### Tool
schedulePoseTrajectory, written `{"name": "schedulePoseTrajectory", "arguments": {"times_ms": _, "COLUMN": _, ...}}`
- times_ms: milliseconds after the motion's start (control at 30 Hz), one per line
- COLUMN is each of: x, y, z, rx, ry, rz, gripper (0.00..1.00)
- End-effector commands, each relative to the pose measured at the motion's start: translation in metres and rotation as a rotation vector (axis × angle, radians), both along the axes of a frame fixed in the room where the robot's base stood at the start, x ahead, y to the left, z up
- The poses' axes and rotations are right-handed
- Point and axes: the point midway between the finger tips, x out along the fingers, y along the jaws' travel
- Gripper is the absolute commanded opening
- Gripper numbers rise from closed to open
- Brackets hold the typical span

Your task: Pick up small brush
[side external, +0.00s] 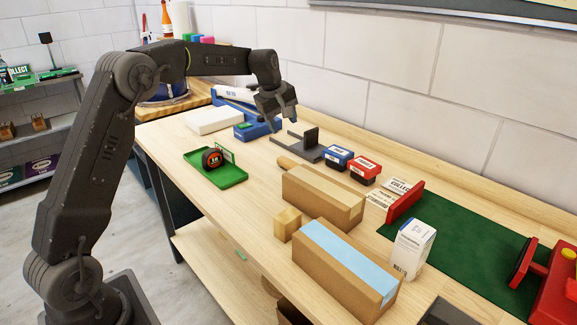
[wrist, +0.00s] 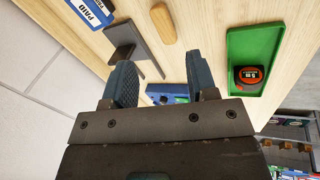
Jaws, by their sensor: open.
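No thing is clearly recognizable as a small brush. A pale wooden rounded piece (side external: 289,163) lies on the bench behind the cardboard box; it also shows at the top of the wrist view (wrist: 162,24). It could be the brush's handle or back, but I see no bristles. My gripper (side external: 279,112) is above the far part of the bench, near the dark metal bookend and the blue items. In the wrist view my gripper (wrist: 160,68) has its fingers apart, with nothing held between them. The wooden piece lies beyond the fingertips, apart from them.
The dark bookend (side external: 303,144) stands near the wooden piece. A green tray (side external: 233,177) holds a tape measure (side external: 212,160). Blue (side external: 339,155) and red (side external: 365,168) boxes, cardboard boxes (side external: 338,199) and a wooden block (side external: 287,224) crowd the right. Bare bench lies between tray and bookend.

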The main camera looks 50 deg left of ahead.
Motion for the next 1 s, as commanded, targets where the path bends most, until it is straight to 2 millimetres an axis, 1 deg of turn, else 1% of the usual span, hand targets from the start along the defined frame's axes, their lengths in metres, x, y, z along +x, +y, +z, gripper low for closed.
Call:
{"name": "schedulePoseTrajectory", "arguments": {"times_ms": 33, "x": 0.011, "y": 0.013, "z": -0.016, "rx": -0.019, "ry": 0.009, "rz": 0.053, "gripper": 0.53}}
{"name": "schedulePoseTrajectory", "arguments": {"times_ms": 100, "x": 0.021, "y": 0.027, "z": -0.031, "rx": -0.043, "ry": 0.014, "rz": 0.117, "gripper": 0.53}}
{"name": "schedulePoseTrajectory", "arguments": {"times_ms": 200, "x": 0.03, "y": 0.039, "z": -0.045, "rx": -0.065, "ry": 0.02, "rz": 0.179, "gripper": 0.53}}
{"name": "schedulePoseTrajectory", "arguments": {"times_ms": 267, "x": 0.033, "y": 0.043, "z": -0.05, "rx": -0.072, "ry": 0.02, "rz": 0.2, "gripper": 0.53}}
{"name": "schedulePoseTrajectory", "arguments": {"times_ms": 433, "x": 0.039, "y": 0.046, "z": -0.069, "rx": -0.078, "ry": 0.022, "rz": 0.216, "gripper": 0.53}}
{"name": "schedulePoseTrajectory", "arguments": {"times_ms": 700, "x": 0.054, "y": 0.046, "z": -0.118, "rx": -0.078, "ry": 0.024, "rz": 0.213, "gripper": 0.53}}
{"name": "schedulePoseTrajectory", "arguments": {"times_ms": 800, "x": 0.058, "y": 0.046, "z": -0.129, "rx": -0.077, "ry": 0.022, "rz": 0.212, "gripper": 0.53}}
{"name": "schedulePoseTrajectory", "arguments": {"times_ms": 1000, "x": 0.061, "y": 0.047, "z": -0.141, "rx": -0.077, "ry": 0.022, "rz": 0.212, "gripper": 0.53}}
